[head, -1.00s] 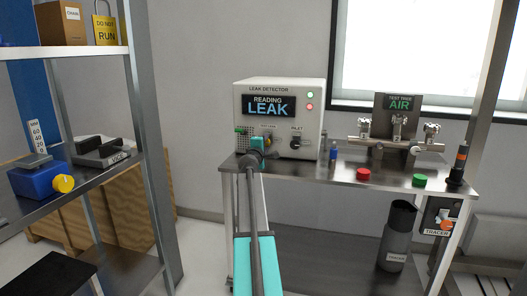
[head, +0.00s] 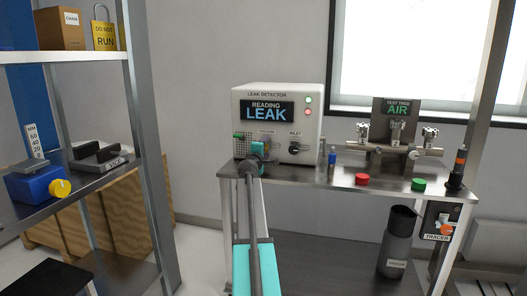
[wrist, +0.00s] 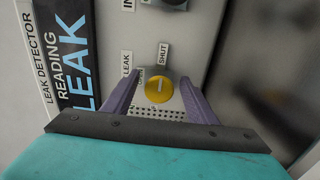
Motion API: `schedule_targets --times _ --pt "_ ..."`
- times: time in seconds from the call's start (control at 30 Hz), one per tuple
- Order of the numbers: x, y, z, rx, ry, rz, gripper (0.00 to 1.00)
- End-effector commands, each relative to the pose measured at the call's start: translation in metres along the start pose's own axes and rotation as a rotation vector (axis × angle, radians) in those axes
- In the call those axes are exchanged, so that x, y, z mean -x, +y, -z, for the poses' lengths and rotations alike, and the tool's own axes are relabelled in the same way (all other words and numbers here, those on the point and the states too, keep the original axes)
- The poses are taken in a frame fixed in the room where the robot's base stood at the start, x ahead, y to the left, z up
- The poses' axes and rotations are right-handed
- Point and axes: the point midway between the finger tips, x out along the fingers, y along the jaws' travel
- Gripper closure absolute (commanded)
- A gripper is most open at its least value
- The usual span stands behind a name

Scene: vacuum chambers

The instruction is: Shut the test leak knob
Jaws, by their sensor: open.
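The test leak knob (wrist: 158,91) is a round yellow knob on the leak detector's front (head: 316,132). In the head view my gripper (head: 257,150) is at the detector's lower left and mostly hides the knob.
The steel bench (head: 300,178) carries a red button (head: 362,179), a green button (head: 419,185) and the test tree (head: 395,125) reading AIR. A metal shelf (head: 140,120) stands at the left.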

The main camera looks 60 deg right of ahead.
Motion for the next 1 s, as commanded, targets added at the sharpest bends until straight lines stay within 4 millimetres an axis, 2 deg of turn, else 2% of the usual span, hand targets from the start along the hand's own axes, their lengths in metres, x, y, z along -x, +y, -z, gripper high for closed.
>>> schedule_targets --times 0.37,1.0 --pt "0.011 0.000 0.001 0.000 0.004 -0.001 0.48" --pt "0.070 0.000 -0.001 -0.001 0.002 0.000 0.48"
